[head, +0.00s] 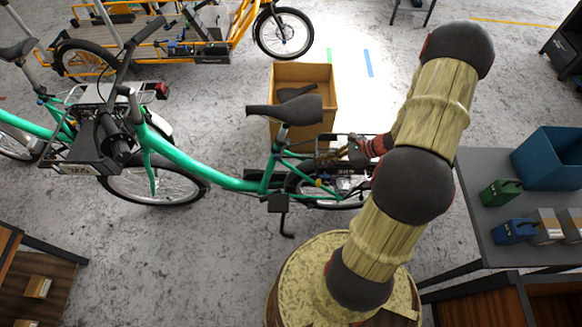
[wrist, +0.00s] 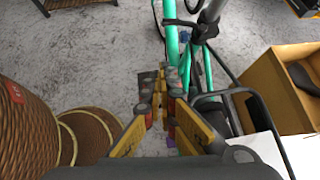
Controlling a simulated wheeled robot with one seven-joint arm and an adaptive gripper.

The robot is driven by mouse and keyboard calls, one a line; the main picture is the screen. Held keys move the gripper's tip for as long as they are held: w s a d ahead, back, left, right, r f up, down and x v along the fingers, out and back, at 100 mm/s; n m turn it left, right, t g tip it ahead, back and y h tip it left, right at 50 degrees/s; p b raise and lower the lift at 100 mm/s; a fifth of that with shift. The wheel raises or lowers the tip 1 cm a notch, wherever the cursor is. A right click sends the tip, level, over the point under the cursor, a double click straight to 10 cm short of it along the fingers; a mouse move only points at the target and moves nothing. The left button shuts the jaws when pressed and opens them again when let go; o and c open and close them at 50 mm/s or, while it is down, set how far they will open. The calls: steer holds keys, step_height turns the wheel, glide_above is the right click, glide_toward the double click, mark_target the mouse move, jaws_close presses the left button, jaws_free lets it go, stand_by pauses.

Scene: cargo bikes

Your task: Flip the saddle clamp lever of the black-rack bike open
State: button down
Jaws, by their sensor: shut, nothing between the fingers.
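The green bike (head: 225,181) stands upright in the head view, with a black saddle (head: 285,110) and a black rear rack (head: 338,152). A dark saddle clamp (wrist: 205,30) sits around its seat tube at the top of the wrist view. A dark, lever-like piece (wrist: 177,23) sticks out to the left from it. In the head view the clamp is too small to read. My gripper (head: 358,150) is over the rear rack, to the right of the seat tube. In the wrist view my gripper (wrist: 163,88) is shut and empty, apart from the clamp.
A cardboard box (head: 328,78) stands behind the saddle and also shows in the wrist view (wrist: 272,84). A grey table (head: 480,235) with a blue bin (head: 550,158) is at right. A yellow cargo bike (head: 240,20) is at the back. The floor left of the box is clear.

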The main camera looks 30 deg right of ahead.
steer(key=w+a+f+m+b, duration=0.1)
steer(key=w+a+f+b, duration=0.3)
steer(key=w+a, duration=0.4)
steer(key=shift+w+f+t+b, duration=0.3)
steer(key=shift+w+f, duration=0.15)
steer(key=shift+w, duration=0.1)
steer(key=shift+w+a+r, duration=0.35)
steer(key=shift+w+a, duration=0.3)
steer(key=shift+a, duration=0.1)
steer(key=shift+d, duration=0.25)
